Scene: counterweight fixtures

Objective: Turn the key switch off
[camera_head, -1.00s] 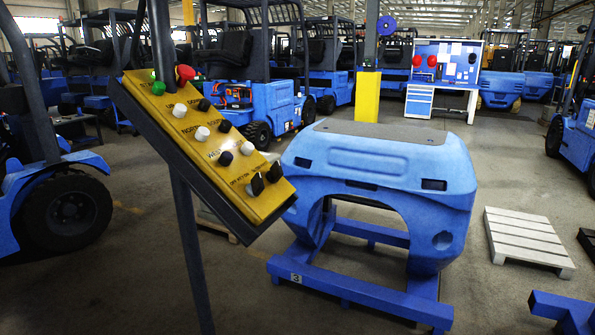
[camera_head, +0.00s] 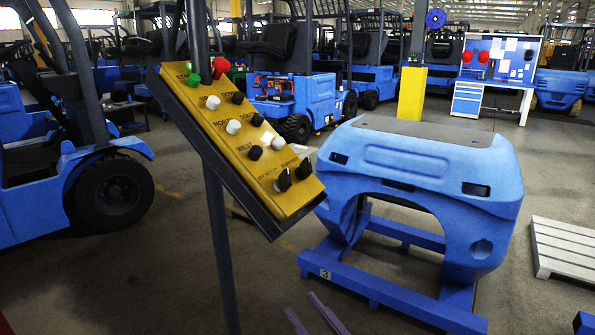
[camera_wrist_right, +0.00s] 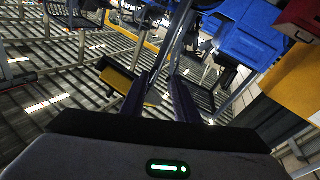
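The yellow control panel (camera_head: 240,135) is tilted on a dark post in the head view. It carries a red mushroom button, a green button and several black and white buttons. My left gripper is out of view.
A blue counterweight (camera_head: 420,165) rests on a blue stand (camera_head: 390,295) right of the panel. A white pallet (camera_head: 565,250) lies farther right. Forklifts stand behind and at left, including a wheel (camera_head: 112,192). Floor left of the post is clear.

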